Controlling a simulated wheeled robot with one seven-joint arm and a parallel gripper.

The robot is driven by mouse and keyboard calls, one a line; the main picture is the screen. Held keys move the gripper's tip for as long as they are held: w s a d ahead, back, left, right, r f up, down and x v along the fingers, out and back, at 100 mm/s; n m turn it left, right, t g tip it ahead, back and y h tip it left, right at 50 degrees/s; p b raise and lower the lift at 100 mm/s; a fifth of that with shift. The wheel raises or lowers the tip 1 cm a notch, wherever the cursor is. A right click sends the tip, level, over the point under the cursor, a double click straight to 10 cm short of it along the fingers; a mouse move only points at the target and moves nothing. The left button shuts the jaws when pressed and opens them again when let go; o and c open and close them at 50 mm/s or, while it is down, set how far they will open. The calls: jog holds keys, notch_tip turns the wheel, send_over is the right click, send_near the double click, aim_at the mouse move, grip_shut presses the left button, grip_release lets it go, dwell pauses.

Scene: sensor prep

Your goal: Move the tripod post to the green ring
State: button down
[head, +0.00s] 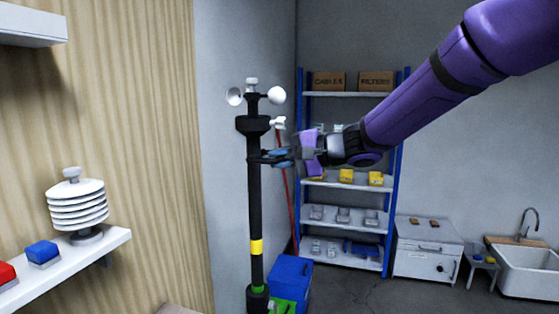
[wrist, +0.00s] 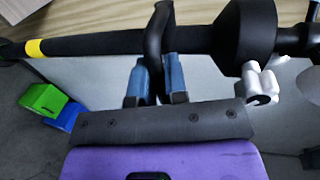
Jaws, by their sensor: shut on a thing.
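The tripod post (head: 255,205) is a tall black pole with a yellow band low down, white cups on top and a wide black collar. It stands upright in the head view. It lies across the top of the wrist view (wrist: 105,44). My gripper (head: 272,157) is at the upper part of the post, below the collar. In the wrist view its blue fingertips (wrist: 153,82) are shut on a black handle on the post. A small green band (head: 258,289) shows at the foot of the post; I cannot tell whether this is the green ring. The post's lowest end is cut off.
A blue bin (head: 291,275) and a green box (head: 289,302) stand just right of the post's foot. A wall shelf (head: 75,266) at left holds a white louvred sensor (head: 76,205). A blue rack (head: 345,186), a white chest and a sink are behind.

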jog(key=c, duration=1.2)
grip_release()
jog(key=v, duration=1.1)
jog(key=s+d+f+n+g+h, duration=0.1)
jog(key=s+d+f+h, duration=0.15)
jog(key=s, duration=0.55)
jog(key=s+d+f+n+g+h, duration=0.15)
jog(key=s+h, duration=0.25)
jog(key=s, duration=0.4)
jog(key=s+d+f+h, duration=0.1)
jog(key=s+d+h, duration=0.1)
jog(key=s+d, duration=0.2)
jog(key=s+d+f+n+t+h, duration=0.1)
jog(key=s+d+h, duration=0.2)
jog(key=s+d, duration=0.1)
jog(key=s+d+f+t+h, duration=0.1)
jog(key=s+d+h, duration=0.2)
jog(key=s+d, duration=0.1)
jog(key=shift+d+f+n, duration=0.25)
jog(key=shift+d+f, duration=0.1)
